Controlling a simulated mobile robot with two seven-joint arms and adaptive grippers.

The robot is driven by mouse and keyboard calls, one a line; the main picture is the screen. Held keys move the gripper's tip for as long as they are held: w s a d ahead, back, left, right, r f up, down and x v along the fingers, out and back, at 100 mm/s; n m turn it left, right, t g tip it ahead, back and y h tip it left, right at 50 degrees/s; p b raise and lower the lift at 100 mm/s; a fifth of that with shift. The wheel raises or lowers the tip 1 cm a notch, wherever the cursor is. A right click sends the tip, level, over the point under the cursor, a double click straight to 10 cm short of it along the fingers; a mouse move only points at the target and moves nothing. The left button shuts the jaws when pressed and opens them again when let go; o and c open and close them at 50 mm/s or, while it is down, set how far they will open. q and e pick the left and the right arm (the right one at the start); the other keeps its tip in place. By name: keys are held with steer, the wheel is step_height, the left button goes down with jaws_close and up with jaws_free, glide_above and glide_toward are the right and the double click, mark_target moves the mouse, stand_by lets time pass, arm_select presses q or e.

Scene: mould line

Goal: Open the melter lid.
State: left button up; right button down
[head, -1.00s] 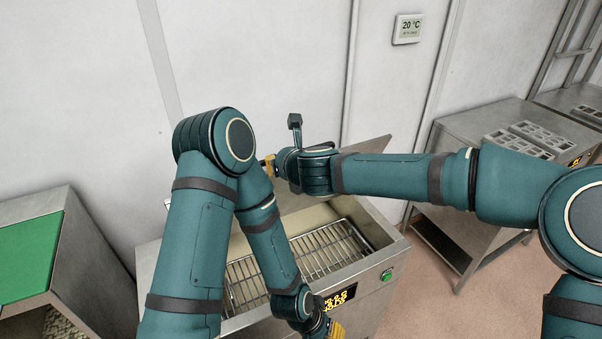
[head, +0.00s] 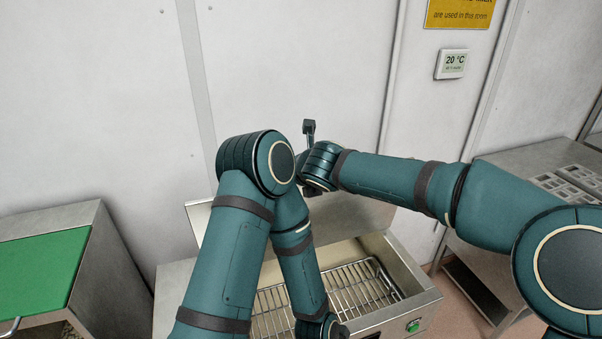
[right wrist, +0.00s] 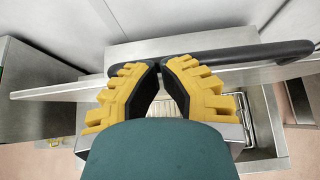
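The melter (head: 425,305) is a steel box with a wire rack in its open top. Its lid (head: 350,215) stands raised behind the opening, partly hidden by my arms. In the right wrist view the lid (right wrist: 60,92) shows nearly edge-on, with a black bar handle (right wrist: 250,56) along it. In the head view my right fingers are hidden; my left gripper is below the frame's edge.
A steel cabinet with a green top (head: 35,260) stands at the left. At the right is a steel table with moulds (head: 570,185). A white wall (head: 300,60) with a thermometer display (head: 452,64) is close behind the melter.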

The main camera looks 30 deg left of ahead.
steer(key=shift+w+a, duration=0.15)
stand_by(0.6)
steer(key=v, duration=1.2)
steer(key=shift+r, duration=0.15)
